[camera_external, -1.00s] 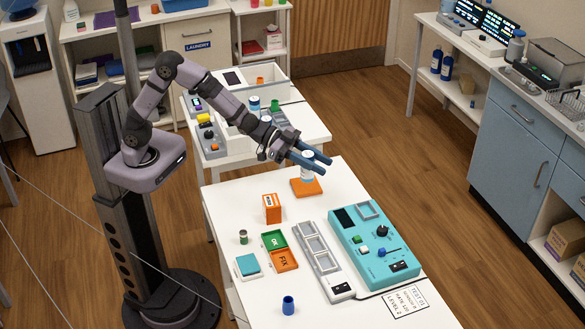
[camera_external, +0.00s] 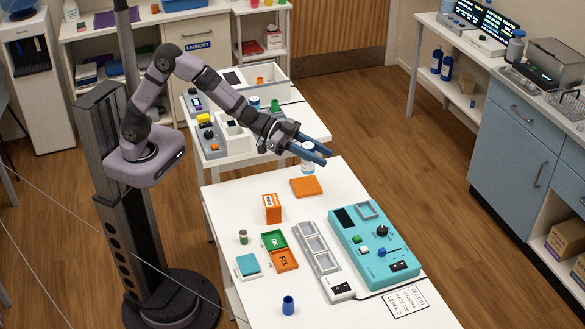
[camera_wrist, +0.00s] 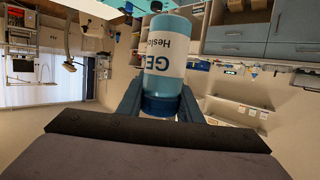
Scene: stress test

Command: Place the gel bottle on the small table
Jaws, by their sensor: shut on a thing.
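My gripper (camera_external: 320,154) is shut on the gel bottle (camera_external: 308,167) and holds it upright just above an orange pad (camera_external: 306,187) at the far end of the near white table (camera_external: 240,208). The fingers partly hide the bottle in the external view. In the wrist view the bottle (camera_wrist: 166,60) appears upside down, with a white GEL label, bluish contents and a blue cap between my fingers (camera_wrist: 160,106). A second white table (camera_external: 222,167) stands behind. I cannot tell which table is the small one.
On the near table are an orange box (camera_external: 271,208), green and orange trays (camera_external: 279,251), a grey slotted rack (camera_external: 322,258), a teal control panel (camera_external: 375,243) and a blue cup (camera_external: 288,305). Bins and devices crowd the second table. A blue cabinet (camera_external: 520,140) stands at right.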

